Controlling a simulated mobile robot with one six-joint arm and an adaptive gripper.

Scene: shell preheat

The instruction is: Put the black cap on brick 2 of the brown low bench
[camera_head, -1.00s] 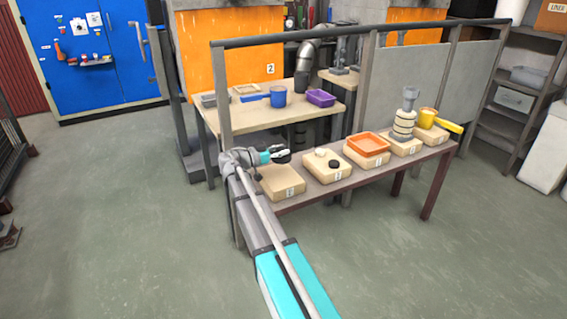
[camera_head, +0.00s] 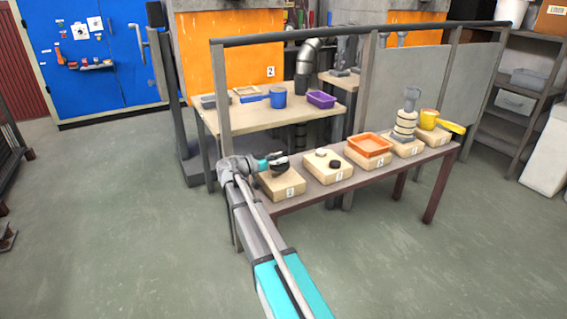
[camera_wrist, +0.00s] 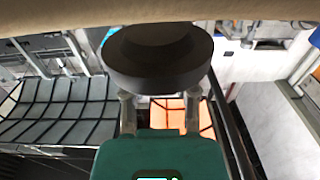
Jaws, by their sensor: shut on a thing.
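My gripper (camera_head: 277,162) is shut on a black cap (camera_wrist: 160,58), a round dark disc with a narrower step; the cap also shows in the head view (camera_head: 279,170). The gripper reaches over the left end of the brown low bench (camera_head: 312,190). The cap is at the top of a pale brick (camera_head: 270,183), the leftmost on the bench, whose small label seems to read 2. A tan surface (camera_wrist: 60,22), likely this brick, spans the top of the wrist view close to the cap. I cannot tell whether cap and brick touch.
The brick to its right holds a small black disc (camera_head: 335,164) and a pale piece (camera_head: 321,154). A grey rail (camera_head: 350,36) and post stand behind the bench.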

